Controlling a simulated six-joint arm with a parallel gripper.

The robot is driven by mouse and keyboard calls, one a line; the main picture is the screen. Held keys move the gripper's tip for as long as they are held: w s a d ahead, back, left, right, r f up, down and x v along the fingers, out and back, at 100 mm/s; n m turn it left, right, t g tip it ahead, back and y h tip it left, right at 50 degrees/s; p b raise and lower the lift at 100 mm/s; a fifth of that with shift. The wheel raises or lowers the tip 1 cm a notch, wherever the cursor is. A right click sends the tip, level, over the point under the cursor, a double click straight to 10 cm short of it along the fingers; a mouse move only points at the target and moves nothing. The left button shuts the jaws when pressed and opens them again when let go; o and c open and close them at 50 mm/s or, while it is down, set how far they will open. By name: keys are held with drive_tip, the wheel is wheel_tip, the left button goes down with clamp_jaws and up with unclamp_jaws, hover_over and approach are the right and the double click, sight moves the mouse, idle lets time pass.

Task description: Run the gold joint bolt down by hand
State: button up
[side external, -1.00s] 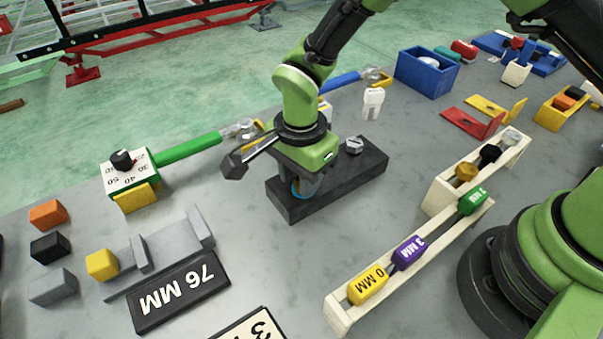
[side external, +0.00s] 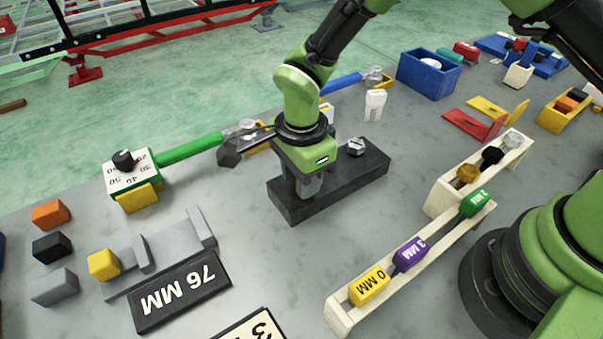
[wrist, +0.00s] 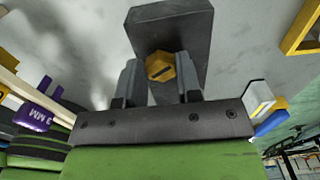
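The gold joint bolt (wrist: 160,67) shows in the wrist view as a gold hexagonal head with a dark slot, on the dark grey block (wrist: 187,20). My gripper (wrist: 158,62) has its two grey fingers on either side of the head, with a small gap showing. It looks open around the bolt. In the side view my gripper (side external: 309,192) points straight down over the left half of the block (side external: 345,184) and hides the bolt there. A silver bolt (side external: 356,147) with a slotted head sits on the block's right part.
A cream rack (side external: 440,203) to the right holds gold, black and pale pieces. A cream tray (side external: 337,313) in front holds yellow, purple and green labelled pieces. A dial box (side external: 132,178) with a green-handled tool (side external: 190,149) stands left.

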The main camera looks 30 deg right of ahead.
drive_tip(key=o, duration=0.4)
drive_tip(key=shift+r, duration=0.15)
wheel_tip(320, 180, up, 10)
idle(0.4)
drive_tip(key=s+d+r+n+t+y, duration=0.1)
drive_tip(key=s+d+r+n+t, duration=0.1)
drive_tip(key=s+d+r+n, duration=0.45)
drive_tip(key=s+d+r+n+t+y, duration=0.1)
drive_tip(key=s+d+r+n+t, duration=0.15)
drive_tip(key=d+r, duration=0.45)
drive_tip(key=s+d+r+n+t, duration=0.1)
drive_tip(key=s+r+n+t, duration=0.1)
drive_tip(key=s+n, duration=0.3)
drive_tip(key=s, duration=0.3)
drive_tip(key=shift+t, duration=0.35)
